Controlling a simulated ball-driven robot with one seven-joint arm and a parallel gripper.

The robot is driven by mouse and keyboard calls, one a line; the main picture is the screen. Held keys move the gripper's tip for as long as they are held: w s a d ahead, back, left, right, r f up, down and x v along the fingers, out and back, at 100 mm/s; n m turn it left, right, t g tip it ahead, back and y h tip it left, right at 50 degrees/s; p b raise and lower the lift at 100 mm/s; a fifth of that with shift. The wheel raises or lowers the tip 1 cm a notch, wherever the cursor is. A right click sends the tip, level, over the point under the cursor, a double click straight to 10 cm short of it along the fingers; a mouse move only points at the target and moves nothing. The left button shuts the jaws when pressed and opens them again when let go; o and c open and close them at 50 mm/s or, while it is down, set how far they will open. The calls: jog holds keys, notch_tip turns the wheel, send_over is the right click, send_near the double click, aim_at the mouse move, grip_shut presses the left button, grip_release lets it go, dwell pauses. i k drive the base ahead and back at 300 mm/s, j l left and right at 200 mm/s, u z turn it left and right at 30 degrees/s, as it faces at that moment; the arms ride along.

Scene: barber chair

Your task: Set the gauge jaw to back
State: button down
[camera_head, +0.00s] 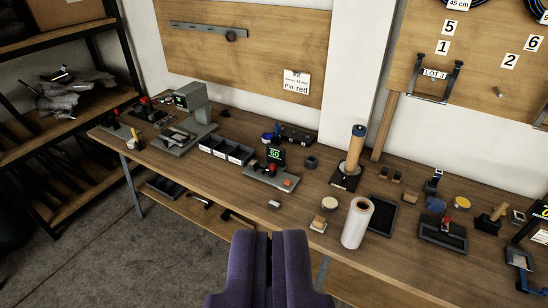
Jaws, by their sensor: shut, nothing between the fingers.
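My gripper (270,238) shows at the bottom middle as two purple fingers, shut and empty, in front of the workbench's near edge. No part is clearly marked as the gauge jaw. A device with a green lit display (275,154) and a red knob stands mid-bench, beyond my gripper. A larger grey machine (190,115) with a raised head and a flat base stands at the bench's left. A grey rail with a dark sliding piece (230,35) is on the wall board. I cannot tell which of these carries the jaw. My gripper touches none of them.
The wooden workbench (235,190) holds small bins (225,150), a white roll (357,222), an upright brown roll (354,150), a black tray (382,215) and a red-knobbed fixture (442,232). A dark shelf rack (60,130) stands left. Grey floor (110,250) is free in front.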

aim_at(272, 172)
jog(key=i+j, duration=0.25)
jog(key=i, duration=0.25)
jog(key=i+j, duration=0.25)
jog(key=i, duration=0.2)
jog(key=i+j, duration=0.2)
jog(key=i, duration=0.3)
jog(key=i+j, duration=0.25)
jog(key=i, duration=0.2)
jog(key=i+j, duration=0.25)
jog(key=i, duration=0.25)
jog(key=i+j, duration=0.25)
jog(key=i, duration=0.25)
jog(key=u, duration=0.05)
